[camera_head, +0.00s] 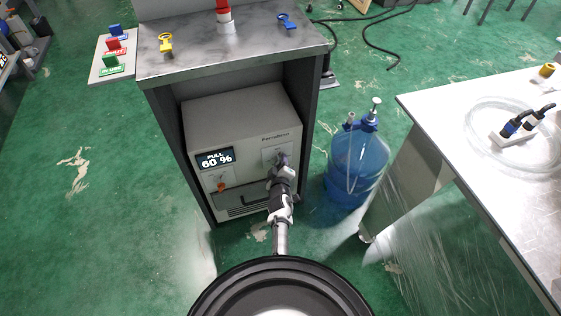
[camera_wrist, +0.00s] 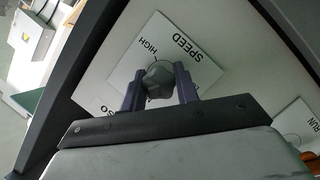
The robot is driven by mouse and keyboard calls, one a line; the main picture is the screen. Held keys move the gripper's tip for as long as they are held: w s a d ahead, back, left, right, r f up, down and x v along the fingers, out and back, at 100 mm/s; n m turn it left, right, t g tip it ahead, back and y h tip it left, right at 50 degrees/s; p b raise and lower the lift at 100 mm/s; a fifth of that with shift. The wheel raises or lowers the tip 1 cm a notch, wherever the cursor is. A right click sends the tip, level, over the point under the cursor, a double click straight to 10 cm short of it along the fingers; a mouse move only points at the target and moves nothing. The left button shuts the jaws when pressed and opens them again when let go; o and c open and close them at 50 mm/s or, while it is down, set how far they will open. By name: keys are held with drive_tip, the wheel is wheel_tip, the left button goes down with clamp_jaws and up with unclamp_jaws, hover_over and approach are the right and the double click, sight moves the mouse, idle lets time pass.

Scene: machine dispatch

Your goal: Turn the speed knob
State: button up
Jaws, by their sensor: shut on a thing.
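The speed knob (camera_wrist: 157,80) is a grey lobed knob on a white plate marked SPEED and HIGH (camera_wrist: 175,45) in the wrist view. My gripper (camera_wrist: 159,88) has its two purple-grey fingers on either side of the knob, shut on it. In the head view my gripper (camera_head: 281,162) reaches the upper right of the front of the beige machine (camera_head: 243,120) and mostly hides the knob. The machine's display (camera_head: 216,158) reads PULL 60 %.
An orange-red switch (camera_head: 221,186) is at the machine's lower left. The machine sits inside a dark cabinet with a metal top (camera_head: 240,45). A blue water jug (camera_head: 357,165) stands on the green floor to the right, near a metal table (camera_head: 470,150).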

drive_tip(key=shift+r+m+y+p, duration=0.35)
drive_tip(key=shift+m+p, duration=0.35)
drive_tip(key=shift+p, duration=1.85)
drive_tip(key=shift+f+m+g+p, duration=0.3)
drive_tip(key=shift+m+g+p, duration=0.1)
drive_tip(key=shift+p, duration=0.45)
drive_tip(key=o, duration=1)
drive_tip(key=shift+c, duration=0.2)
